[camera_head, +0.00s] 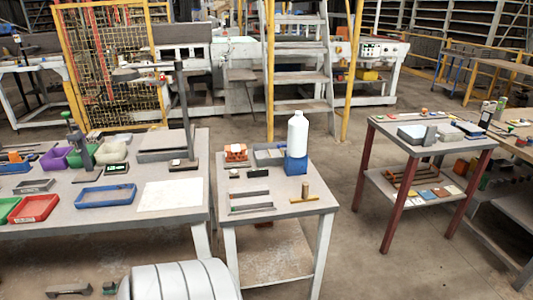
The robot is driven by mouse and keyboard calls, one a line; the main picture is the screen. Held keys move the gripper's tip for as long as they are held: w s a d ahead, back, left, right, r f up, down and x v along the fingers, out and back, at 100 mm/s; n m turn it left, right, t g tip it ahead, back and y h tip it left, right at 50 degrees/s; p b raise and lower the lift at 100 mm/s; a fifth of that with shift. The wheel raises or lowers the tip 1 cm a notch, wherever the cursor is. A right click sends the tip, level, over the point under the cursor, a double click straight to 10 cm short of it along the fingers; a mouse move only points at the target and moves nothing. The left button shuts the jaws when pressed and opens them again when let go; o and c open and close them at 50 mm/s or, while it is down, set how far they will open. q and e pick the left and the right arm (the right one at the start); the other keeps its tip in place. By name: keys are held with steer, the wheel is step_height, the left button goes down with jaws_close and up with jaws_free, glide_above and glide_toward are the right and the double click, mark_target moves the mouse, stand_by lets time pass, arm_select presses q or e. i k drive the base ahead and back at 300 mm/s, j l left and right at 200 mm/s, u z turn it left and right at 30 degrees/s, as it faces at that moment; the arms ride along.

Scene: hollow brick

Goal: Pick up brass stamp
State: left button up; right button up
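A small brass-coloured piece (304,194), which looks like the brass stamp, stands near the front right corner of the small middle table (285,212). It has an upright part over a flat bar-like base. Nothing is touching it from above. Neither of my grippers can be made out in the head view.
A white bottle (298,131) stands in a blue holder (296,164) behind the stamp. An orange holder (236,153) and dark bars (250,208) lie to its left. A larger bench (100,220) with trays is left; a red-legged table (430,150) is right, with floor between.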

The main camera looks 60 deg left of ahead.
mark_target(304, 198)
steer(key=u, duration=1.75)
